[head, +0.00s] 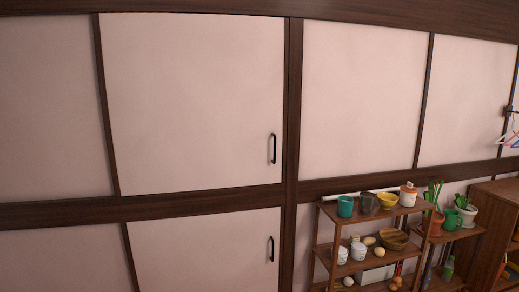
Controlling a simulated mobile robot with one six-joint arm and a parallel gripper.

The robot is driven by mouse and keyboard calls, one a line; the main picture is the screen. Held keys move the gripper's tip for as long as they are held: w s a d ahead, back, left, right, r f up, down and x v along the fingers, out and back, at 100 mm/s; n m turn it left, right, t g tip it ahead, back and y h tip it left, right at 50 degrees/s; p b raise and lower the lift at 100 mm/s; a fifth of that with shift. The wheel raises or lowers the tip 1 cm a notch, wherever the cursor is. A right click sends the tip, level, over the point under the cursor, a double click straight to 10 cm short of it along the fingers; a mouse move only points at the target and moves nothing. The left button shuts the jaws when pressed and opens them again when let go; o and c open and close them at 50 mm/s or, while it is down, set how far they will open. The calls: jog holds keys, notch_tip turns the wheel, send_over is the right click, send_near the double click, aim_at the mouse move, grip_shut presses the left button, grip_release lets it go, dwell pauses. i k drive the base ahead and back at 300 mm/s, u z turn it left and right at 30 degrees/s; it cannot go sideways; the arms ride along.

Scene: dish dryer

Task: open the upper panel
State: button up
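The upper panel (195,100) is a large pale pinkish panel in a dark wood frame, left of centre in the head view. A black vertical bar handle (272,148) is at its lower right. The panel looks flush with its frame and closed. A lower panel (205,255) with a similar black handle (270,249) is below it, across a dark wood rail. My gripper is not in view.
A wooden shelf unit (363,215) with cups, bowls, jars and eggs stands at the lower right. Potted plants (434,216) and a brown cabinet (497,212) are farther right. Colourful hangers (511,136) hang at the right edge. Nothing stands before the upper panel.

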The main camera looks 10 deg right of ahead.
aim_at(190, 102)
jog(key=u, duration=0.7)
jog(key=i, duration=0.95)
jog(key=u, duration=0.5)
